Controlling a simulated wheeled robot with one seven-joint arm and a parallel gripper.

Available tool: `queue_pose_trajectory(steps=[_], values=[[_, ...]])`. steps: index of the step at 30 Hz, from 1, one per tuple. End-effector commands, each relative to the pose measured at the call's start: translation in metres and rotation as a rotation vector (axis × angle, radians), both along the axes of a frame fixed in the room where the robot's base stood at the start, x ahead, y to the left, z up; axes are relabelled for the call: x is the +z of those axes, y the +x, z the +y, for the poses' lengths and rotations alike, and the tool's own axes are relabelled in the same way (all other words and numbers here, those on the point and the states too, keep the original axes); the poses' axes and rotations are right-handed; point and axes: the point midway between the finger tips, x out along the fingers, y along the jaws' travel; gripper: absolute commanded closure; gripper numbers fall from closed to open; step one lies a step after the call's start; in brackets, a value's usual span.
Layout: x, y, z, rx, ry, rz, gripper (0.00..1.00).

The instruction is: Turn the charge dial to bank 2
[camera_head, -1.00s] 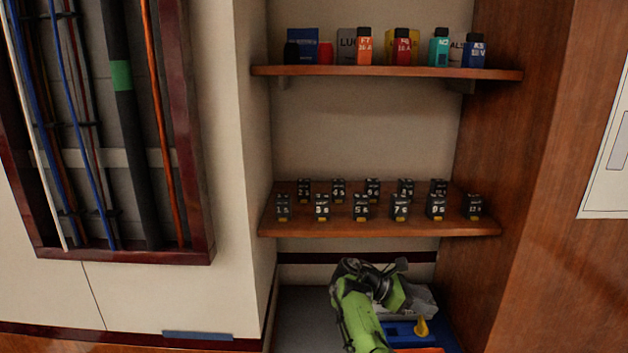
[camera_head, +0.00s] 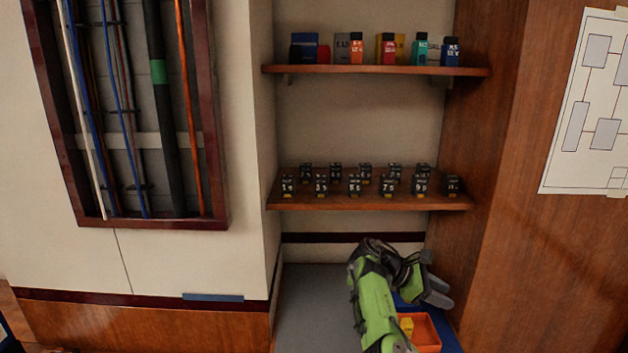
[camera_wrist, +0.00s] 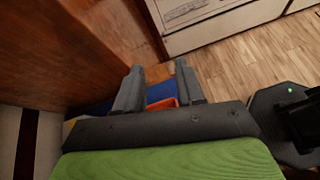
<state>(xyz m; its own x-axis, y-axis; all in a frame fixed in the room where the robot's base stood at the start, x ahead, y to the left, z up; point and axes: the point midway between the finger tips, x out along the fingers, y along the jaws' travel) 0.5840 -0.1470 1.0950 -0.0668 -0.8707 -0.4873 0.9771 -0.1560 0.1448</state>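I cannot make out a charge dial or a bank 2 mark in either view. My gripper (camera_head: 438,292) is at the lower right of the alcove in the head view, above the counter, pointing right. In the wrist view my gripper (camera_wrist: 158,70) has its two grey fingers apart with nothing held between them. A blue surface (camera_wrist: 160,92) and an orange bin (camera_wrist: 162,103) show beyond and between the fingers. In the head view the orange bin (camera_head: 428,333) sits below my gripper, with a yellow piece (camera_head: 406,326) at its left side, partly hidden by my arm.
The lower shelf (camera_head: 370,203) holds several small numbered black blocks. The upper shelf (camera_head: 380,71) holds several coloured labelled bottles or boxes. A wooden wall (camera_head: 480,170) stands close on the right, with a diagram sheet (camera_head: 590,120). The grey counter (camera_head: 312,310) is clear at left.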

Motion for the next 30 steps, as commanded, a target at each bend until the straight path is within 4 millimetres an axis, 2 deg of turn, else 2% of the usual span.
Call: queue_pose_trajectory(steps=[8,12,16,20,26,30], values=[[0.046,-0.034,-0.035,-0.201,0.180,-0.244,0.62],[0.069,-0.064,-0.049,-0.345,0.319,-0.406,0.62],[0.090,-0.104,-0.050,-0.515,0.507,-0.588,0.62],[0.106,-0.153,-0.026,-0.684,0.722,-0.753,0.62],[0.121,-0.237,0.045,-0.864,0.990,-0.918,0.62],[0.116,-0.306,0.099,-0.934,1.105,-1.006,0.62]])
